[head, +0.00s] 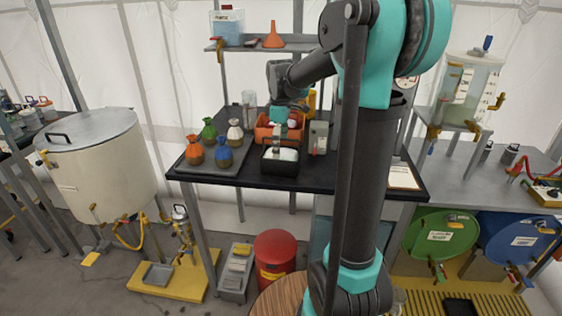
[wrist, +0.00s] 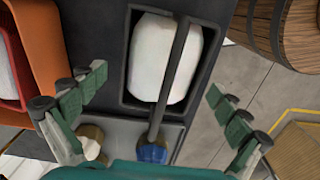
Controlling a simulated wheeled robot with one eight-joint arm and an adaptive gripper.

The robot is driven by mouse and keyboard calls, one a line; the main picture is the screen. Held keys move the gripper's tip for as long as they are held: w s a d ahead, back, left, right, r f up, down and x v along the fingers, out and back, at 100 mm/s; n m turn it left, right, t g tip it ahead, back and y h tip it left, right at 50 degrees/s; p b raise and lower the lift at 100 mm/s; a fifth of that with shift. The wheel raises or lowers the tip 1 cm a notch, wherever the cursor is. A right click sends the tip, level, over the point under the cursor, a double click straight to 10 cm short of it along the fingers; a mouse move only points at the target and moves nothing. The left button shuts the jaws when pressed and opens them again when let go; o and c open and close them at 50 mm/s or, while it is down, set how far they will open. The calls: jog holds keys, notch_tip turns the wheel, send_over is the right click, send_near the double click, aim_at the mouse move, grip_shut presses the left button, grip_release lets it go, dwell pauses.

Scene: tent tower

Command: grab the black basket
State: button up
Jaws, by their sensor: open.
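The black basket (head: 279,168) stands on the dark table, near its front edge, with white contents inside. In the wrist view the black basket (wrist: 128,75) lies in the upper middle, its dark handle crossing over the white contents. My gripper (wrist: 155,86) is open, its green fingers spread to either side of the handle's lower part and apart from it. In the head view my gripper (head: 281,118) hangs above and just behind the black basket, partly in front of the orange basket. I cannot tell its exact height over the handle.
An orange basket (head: 263,133) stands right behind the black one. Several coloured pouches, such as a blue one (head: 223,155), stand on a tray to the left. A shelf (head: 255,48) rises behind. A wooden barrel (wrist: 278,30) shows in the wrist view.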

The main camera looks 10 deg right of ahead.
jog(key=shift+s+d+f, duration=0.1)
jog(key=shift+f, duration=1.05)
jog(key=shift+s+f, duration=0.1)
jog(key=shift+f, duration=1.05)
jog(key=c, duration=1.6)
